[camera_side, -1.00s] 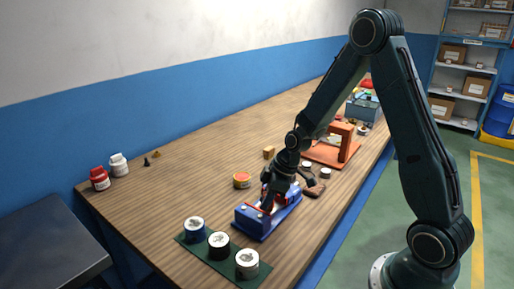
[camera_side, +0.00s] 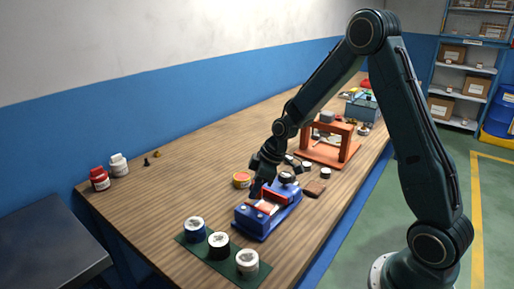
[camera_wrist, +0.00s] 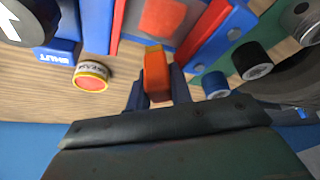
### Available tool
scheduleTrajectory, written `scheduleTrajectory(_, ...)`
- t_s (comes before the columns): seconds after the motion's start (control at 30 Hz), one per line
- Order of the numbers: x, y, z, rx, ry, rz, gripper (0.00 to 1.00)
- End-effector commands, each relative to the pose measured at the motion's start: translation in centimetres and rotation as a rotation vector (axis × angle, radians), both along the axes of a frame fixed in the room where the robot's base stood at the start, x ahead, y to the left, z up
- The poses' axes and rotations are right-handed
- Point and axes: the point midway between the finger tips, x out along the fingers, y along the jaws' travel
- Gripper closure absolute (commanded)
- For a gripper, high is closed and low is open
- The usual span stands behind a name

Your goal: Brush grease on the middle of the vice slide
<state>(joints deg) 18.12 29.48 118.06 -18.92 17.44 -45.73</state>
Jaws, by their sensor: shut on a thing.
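The blue and red vice (camera_side: 250,220) stands on the wooden bench. In the wrist view, its blue and red parts (camera_wrist: 215,38) cross the top edge, with an orange-red patch (camera_wrist: 163,17) on the grey slide (camera_wrist: 140,22). My gripper (camera_side: 257,194) is low at the vice's left side, partly covering it. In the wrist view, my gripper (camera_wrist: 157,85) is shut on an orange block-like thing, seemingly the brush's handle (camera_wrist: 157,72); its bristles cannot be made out. The grease tin (camera_side: 242,180) stands left of my gripper; it also shows in the wrist view (camera_wrist: 91,76).
Several tins (camera_side: 218,245) stand on a green mat (camera_side: 226,265) in front of the vice. The bench's left middle is clear.

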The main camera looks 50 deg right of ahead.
Motion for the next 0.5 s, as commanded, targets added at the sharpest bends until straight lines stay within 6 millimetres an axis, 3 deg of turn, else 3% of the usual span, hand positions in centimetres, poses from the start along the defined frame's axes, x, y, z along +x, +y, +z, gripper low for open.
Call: scheduleTrajectory(0.5,0.0,0.0,4.6,0.001,0.001,-0.001,1.00)
